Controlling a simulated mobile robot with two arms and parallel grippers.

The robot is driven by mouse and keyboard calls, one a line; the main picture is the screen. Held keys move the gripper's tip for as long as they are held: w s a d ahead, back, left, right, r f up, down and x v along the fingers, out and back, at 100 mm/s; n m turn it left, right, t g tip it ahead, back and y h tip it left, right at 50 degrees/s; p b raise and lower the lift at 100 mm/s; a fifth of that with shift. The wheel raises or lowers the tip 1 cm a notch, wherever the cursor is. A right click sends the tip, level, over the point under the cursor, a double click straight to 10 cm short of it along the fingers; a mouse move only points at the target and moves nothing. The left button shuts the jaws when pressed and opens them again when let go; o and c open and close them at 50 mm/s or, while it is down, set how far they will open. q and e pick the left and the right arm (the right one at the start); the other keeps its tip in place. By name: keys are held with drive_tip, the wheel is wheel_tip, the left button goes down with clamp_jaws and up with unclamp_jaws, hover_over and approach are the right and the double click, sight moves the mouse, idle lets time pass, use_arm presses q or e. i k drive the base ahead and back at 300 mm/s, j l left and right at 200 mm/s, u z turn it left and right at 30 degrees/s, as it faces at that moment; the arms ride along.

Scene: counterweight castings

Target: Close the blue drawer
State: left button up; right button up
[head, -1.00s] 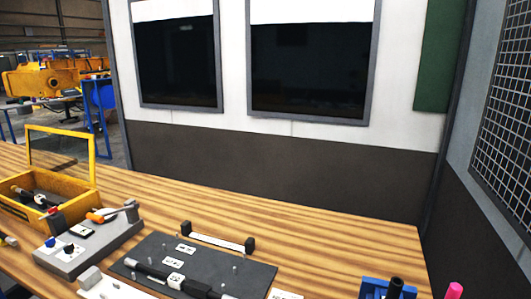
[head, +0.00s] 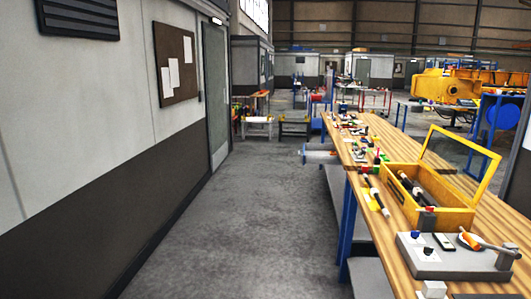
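I cannot make out a blue drawer for certain in the head view. A pale grey and blue shape (head: 319,156) juts out from the aisle side of the long wooden workbench (head: 374,228), partway down its length. It is too small to tell whether it is a drawer. Neither of my grippers is in view.
On the bench stand a yellow box (head: 430,208) with its clear-paned lid (head: 458,160) raised and a grey switch panel (head: 452,262). A grey floor aisle (head: 240,220) runs clear between the bench and the left wall (head: 90,180). Other benches (head: 258,120) stand at the far end.

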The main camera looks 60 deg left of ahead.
sight(324, 153)
drive_tip(key=i+j+u, duration=0.15)
drive_tip(key=j+u, duration=0.15)
drive_tip(key=i+j+u, duration=0.2)
drive_tip(key=j+u, duration=0.15)
drive_tip(key=j, duration=0.15)
drive_tip(key=i+j+u, duration=0.5)
drive_tip(key=i+j, duration=0.7)
drive_tip(key=i+j+u, duration=0.25)
drive_tip(key=i+j, duration=0.9)
drive_tip(key=i, duration=0.15)
drive_tip(key=i+j, duration=0.2)
drive_tip(key=i, duration=0.15)
